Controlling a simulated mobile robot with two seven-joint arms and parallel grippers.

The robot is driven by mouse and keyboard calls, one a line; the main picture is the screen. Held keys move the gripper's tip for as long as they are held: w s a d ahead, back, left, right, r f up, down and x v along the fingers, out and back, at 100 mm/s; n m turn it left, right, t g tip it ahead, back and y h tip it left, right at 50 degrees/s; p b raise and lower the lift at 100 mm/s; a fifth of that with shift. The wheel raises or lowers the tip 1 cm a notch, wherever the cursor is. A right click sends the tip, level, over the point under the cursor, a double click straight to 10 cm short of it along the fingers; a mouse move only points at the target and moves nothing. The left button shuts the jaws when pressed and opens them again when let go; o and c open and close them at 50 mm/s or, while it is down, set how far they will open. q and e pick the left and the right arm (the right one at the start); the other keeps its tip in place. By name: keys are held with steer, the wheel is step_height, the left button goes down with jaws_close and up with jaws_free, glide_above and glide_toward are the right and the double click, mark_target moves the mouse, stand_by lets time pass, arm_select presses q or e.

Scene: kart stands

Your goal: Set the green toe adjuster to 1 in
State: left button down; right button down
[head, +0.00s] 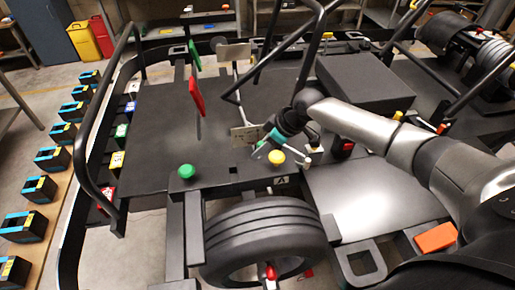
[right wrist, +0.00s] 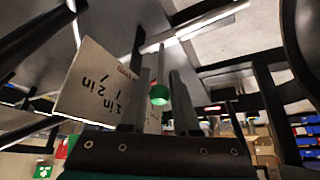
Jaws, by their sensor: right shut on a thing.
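The green toe adjuster shows in the right wrist view as a round green end (right wrist: 159,94) between my two dark fingers. My right gripper (head: 262,150) has teal parts and is shut on it beside the pale scale plate (head: 246,137). The gripper hides the adjuster in the head view. In the right wrist view the scale plate (right wrist: 98,86) is tilted, left of the fingers. It reads 1 in and 1/2 in, upside down, with small red lettering on its edge. I cannot read the adjuster's setting. My left gripper is out of view.
A yellow knob (head: 276,157) is close below the right gripper, and a green knob (head: 186,171) stands to the left. A black tyre (head: 262,240) is in front. Dark frame tubes and a red pedal (head: 197,95) stand around the flat floor panel. Blue-black boxes line the far left.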

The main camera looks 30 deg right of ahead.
steer(key=d+y+b, duration=0.1)
steer(key=b, duration=0.1)
steer(key=t+y+b, duration=0.1)
steer(key=b, duration=0.1)
steer(key=shift+s+d+f+m+y, duration=0.15)
steer(key=shift+s+d+m+y, duration=0.1)
steer(key=shift+d+m+y, duration=0.1)
steer(key=c, duration=1)
jaws_free()
steer(key=shift+v, duration=7.65)
